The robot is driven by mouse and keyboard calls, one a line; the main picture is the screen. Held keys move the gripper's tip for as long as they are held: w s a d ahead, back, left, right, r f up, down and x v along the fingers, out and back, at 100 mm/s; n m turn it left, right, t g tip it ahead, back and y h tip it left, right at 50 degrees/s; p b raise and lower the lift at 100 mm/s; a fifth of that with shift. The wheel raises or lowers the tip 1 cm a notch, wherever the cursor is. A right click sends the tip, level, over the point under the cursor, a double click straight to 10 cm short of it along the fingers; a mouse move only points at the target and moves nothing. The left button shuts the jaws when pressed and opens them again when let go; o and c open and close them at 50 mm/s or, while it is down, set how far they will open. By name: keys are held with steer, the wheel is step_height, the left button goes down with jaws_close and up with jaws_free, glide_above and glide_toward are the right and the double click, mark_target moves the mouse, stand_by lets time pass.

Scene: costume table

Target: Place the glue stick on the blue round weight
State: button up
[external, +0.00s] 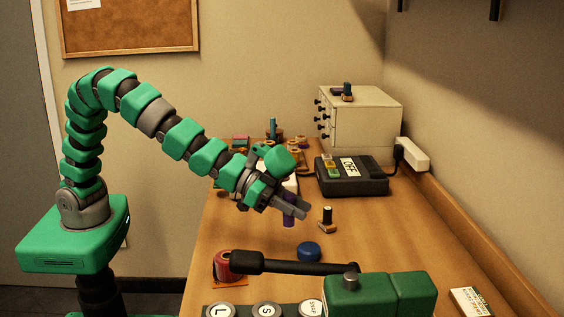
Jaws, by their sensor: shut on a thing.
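My gripper (294,207) is shut on a purple upright stick, which looks like the glue stick (289,221). The fingers cross its middle, and its ends show above and below them. The blue round weight (308,252) is a low, flat-topped disc on the wooden table. In the picture it lies below and slightly right of the held stick, and there is a gap between them. Nothing is seen on the weight. The exact height of the stick above the table is hard to tell.
A dark spool on a wooden piece (327,216) stands close right of my gripper. A green machine with a black arm (380,296) and a red round item (222,265) lie in front. A black box (351,178) and white drawers (367,120) stand behind.

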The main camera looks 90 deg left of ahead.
steer(key=w, duration=0.1)
steer(key=w+d, duration=0.1)
steer(key=w, duration=0.1)
steer(key=w+d, duration=0.1)
steer(key=shift+w+d+f+b, duration=0.15)
steer(key=shift+w+f+b, duration=0.1)
steer(key=shift+w+b, duration=0.1)
steer(key=shift+f+b, duration=0.3)
steer(key=shift+f, duration=1.45)
steer(key=o, duration=1)
steer(key=shift+f, duration=0.1)
steer(key=shift+s+r, duration=0.4)
steer(key=p+v, duration=0.1)
steer(key=v, duration=1)
steer(key=shift+s+a+f, duration=0.1)
steer(key=shift+a, duration=0.1)
